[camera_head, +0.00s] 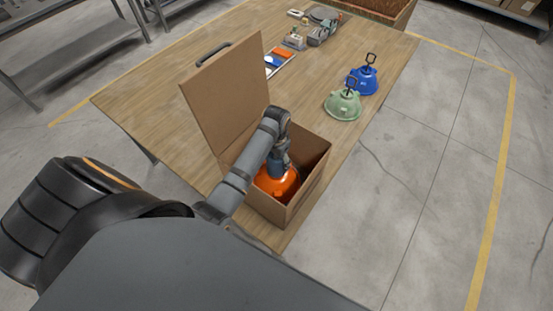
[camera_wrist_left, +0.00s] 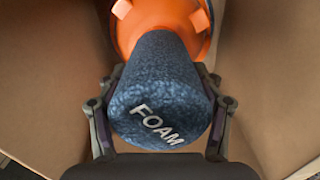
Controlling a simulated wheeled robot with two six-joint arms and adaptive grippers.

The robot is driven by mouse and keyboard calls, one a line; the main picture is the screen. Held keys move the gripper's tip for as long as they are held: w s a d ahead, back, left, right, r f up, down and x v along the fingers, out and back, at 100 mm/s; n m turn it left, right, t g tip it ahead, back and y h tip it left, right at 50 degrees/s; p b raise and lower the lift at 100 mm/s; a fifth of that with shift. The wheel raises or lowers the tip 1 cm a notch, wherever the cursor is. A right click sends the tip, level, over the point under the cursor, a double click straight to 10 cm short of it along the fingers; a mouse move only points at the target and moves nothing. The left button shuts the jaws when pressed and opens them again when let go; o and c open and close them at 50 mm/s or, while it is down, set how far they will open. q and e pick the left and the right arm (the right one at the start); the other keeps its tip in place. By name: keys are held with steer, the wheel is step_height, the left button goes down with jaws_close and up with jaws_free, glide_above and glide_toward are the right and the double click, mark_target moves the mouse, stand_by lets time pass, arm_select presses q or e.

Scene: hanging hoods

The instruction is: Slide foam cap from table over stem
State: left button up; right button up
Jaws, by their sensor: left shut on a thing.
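The foam cap (camera_wrist_left: 160,95) is a dark blue speckled cylinder with FOAM in white on its near end. My left gripper (camera_wrist_left: 160,78) is shut on it, one finger on each side. The orange hood (camera_head: 278,184) sits inside the open cardboard box; it also shows beyond the cap in the wrist view (camera_wrist_left: 196,22). The cap's far end is against or right over the hood's middle. The hood's stem is hidden behind the cap, so I cannot tell how far the cap is around it. My right gripper is not in view.
The box (camera_head: 311,189) stands at the near end of the wooden table (camera_head: 150,98), its wide lid (camera_head: 228,95) raised on the left. A green hood (camera_head: 343,106) and a blue hood (camera_head: 362,82) stand farther right. A small tray (camera_head: 281,66) and tools lie behind.

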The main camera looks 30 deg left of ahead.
arm_select(q)
steer(key=o, duration=0.8)
steer(key=shift+o, duration=0.2)
steer(key=shift+o, duration=0.6)
step_height(320, 180, up, 3)
steer(key=shift+r+p, duration=0.15)
steer(key=shift+p, duration=1.1)
steer(key=shift+r, duration=2.9)
